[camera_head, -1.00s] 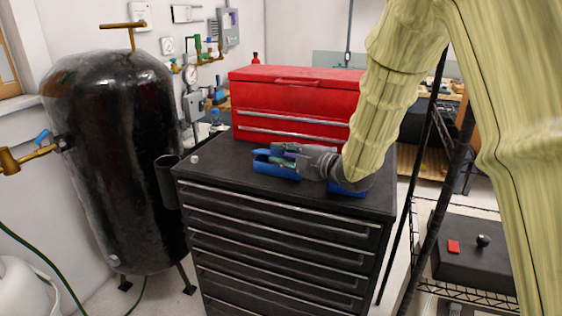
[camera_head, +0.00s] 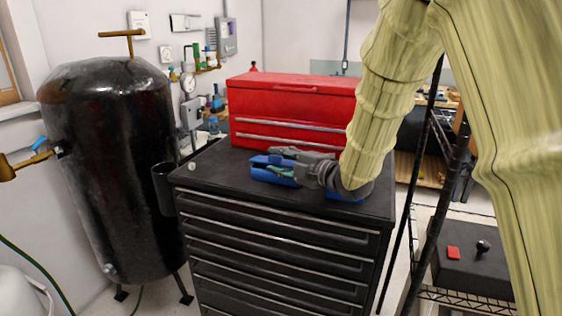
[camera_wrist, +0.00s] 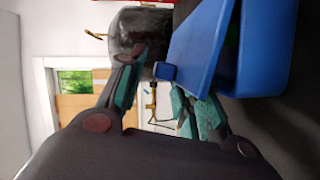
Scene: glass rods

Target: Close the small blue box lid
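The small blue box (camera_head: 264,176) sits on top of the black tool cabinet, in front of the red toolbox, partly hidden by my gripper. In the wrist view the box (camera_wrist: 268,55) fills the upper right. Its blue lid (camera_wrist: 197,45) stands at an angle to the body, with a dark gap between them, so it is partly open. My gripper (camera_head: 284,161) is at the box, reaching in from the right. In the wrist view my gripper (camera_wrist: 160,72) has its green-padded fingers spread with nothing between them. One finger is close to the lid; I cannot tell whether it touches.
The red toolbox (camera_head: 290,105) stands close behind on the black cabinet (camera_head: 225,170). Another blue part (camera_head: 345,197) shows under my wrist. A black tank (camera_head: 110,170) stands at the left and a wire rack (camera_head: 465,297) at the right. The cabinet top's front left is clear.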

